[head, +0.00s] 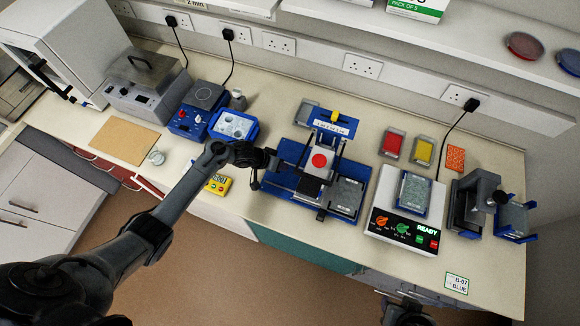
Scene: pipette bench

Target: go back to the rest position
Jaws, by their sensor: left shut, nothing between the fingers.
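My left arm reaches in from the lower left. Its gripper (264,163) is shut and empty, at the left side of the blue pipetting station (287,182) on the bench. I cannot tell whether it touches the station. The station has a white plate with a red disc (319,160), a yellow-topped part (334,115) and a grey plate (346,195). My right gripper is not in view; only a dark piece, perhaps of my right arm, shows at the bottom edge.
A white device (405,228) reading READY stands right of the station, with a dark press (470,203) beyond it. A yellow timer (217,184) lies near the left forearm. A brown mat (125,138) lies left.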

